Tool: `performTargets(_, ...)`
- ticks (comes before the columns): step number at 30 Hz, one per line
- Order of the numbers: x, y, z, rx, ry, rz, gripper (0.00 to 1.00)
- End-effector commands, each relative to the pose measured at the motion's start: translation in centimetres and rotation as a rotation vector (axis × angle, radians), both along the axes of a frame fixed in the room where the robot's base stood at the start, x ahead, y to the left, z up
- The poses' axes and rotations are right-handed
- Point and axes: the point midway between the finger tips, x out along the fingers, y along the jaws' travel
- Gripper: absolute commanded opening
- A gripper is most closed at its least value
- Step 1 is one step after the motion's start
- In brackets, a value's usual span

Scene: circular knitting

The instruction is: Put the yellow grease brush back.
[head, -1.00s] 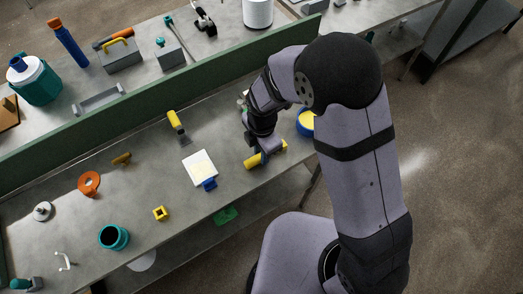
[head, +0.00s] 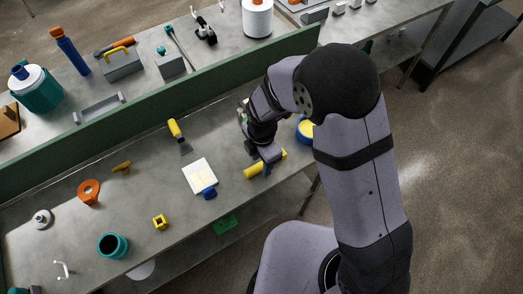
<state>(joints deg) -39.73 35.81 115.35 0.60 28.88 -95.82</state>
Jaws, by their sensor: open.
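A yellow cylindrical piece (head: 253,172) lies on the near edge of the grey bench, and I take it for the grease brush's handle. My gripper (head: 258,161) is low over it, with the fingers open around or just beside it. The gripper hides its middle, and yellow shows on both sides. Whether the fingers touch it cannot be told. Another yellow-handled tool (head: 175,128) with a flat grey end lies farther back, left of the gripper. It could be a brush or a scraper. A blue tin with yellow inside (head: 304,130) stands right of the gripper, partly behind my arm.
A white pad with a blue clip (head: 199,176) lies left of the gripper. A green upright panel (head: 150,100) runs along the back. Bare bench lies between these things.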

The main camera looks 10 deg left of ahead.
Motion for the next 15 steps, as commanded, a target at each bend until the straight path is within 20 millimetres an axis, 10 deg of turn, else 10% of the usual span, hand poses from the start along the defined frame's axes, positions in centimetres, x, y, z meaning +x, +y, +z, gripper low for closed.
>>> performTargets(15,0.1,0.0,6.9,0.004,-0.005,0.0,0.41)
